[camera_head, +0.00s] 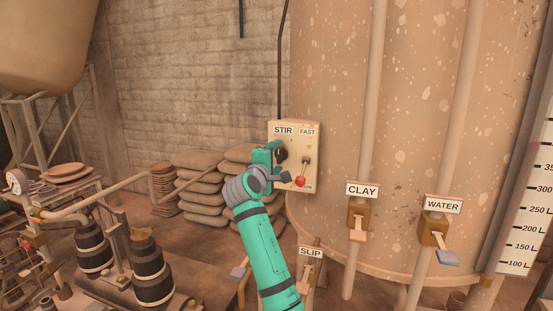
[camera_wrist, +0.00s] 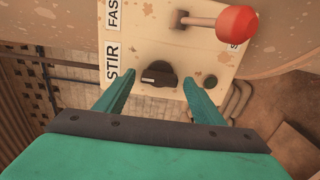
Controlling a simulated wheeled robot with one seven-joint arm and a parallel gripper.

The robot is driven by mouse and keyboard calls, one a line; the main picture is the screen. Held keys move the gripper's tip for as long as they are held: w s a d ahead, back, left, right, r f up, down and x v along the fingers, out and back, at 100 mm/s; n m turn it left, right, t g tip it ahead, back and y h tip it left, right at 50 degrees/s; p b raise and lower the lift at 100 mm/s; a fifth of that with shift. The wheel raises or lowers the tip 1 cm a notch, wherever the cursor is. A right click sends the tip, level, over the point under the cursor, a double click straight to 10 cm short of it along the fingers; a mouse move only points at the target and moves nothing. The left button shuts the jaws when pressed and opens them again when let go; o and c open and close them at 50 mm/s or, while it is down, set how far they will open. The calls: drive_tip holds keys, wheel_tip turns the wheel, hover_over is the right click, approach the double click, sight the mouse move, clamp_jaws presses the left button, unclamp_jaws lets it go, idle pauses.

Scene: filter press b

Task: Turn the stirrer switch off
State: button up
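The stirrer panel (camera_head: 309,148) is a cream box labelled STIR and FAST on the side of the big tank. In the wrist view its black rotary knob (camera_wrist: 159,75) sits beside the STIR label, with a pale pointer mark toward the label side. A red-ended lever (camera_wrist: 236,22) stands out from the panel by the FAST label; it also shows in the head view (camera_head: 300,182). My gripper (camera_wrist: 162,88) is open, its two teal fingers apart on either side of the knob. I cannot tell whether they touch it. In the head view my gripper partly covers the panel's left side.
The CLAY lever (camera_head: 358,222), WATER lever (camera_head: 438,238) and SLIP lever (camera_head: 308,270) are to the right of and below the panel. Stacked sacks (camera_head: 200,180) stand behind my arm. A small dark round part (camera_wrist: 210,81) sits near the knob on the panel.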

drive_tip(key=v, duration=1.1)
drive_tip(key=shift+w+d, duration=0.1)
drive_tip(key=shift+w, duration=0.05)
